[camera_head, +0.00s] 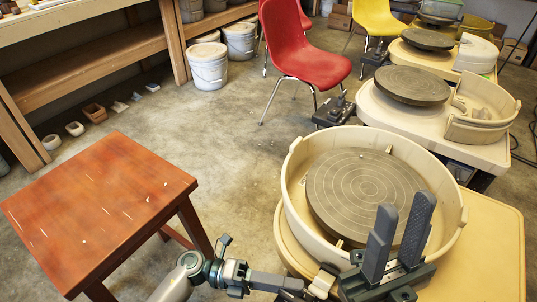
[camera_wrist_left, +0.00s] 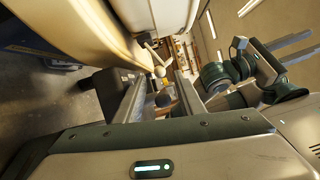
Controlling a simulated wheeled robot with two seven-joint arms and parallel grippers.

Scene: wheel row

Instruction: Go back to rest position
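My left gripper (camera_head: 280,284) comes in from the left at the bottom of the head view, low beside the wheel basin. In the left wrist view its two fingers (camera_wrist_left: 160,88) stand apart with nothing held between them. My right gripper (camera_head: 400,226) is in front of the near wheel's basin in the head view, its two dark fingers pointing up with a gap and nothing between. It also shows at the right of the left wrist view (camera_wrist_left: 292,48). The lower part of the left gripper is cut off by the head view's edge.
The near pottery wheel (camera_head: 365,190) sits in a cream splash basin (camera_head: 300,205) close to both grippers. A reddish-brown stool (camera_head: 100,205) stands at the left. More wheels (camera_head: 412,84), a red chair (camera_head: 300,50) and white buckets (camera_head: 207,68) are farther back. Open floor lies between stool and wheel.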

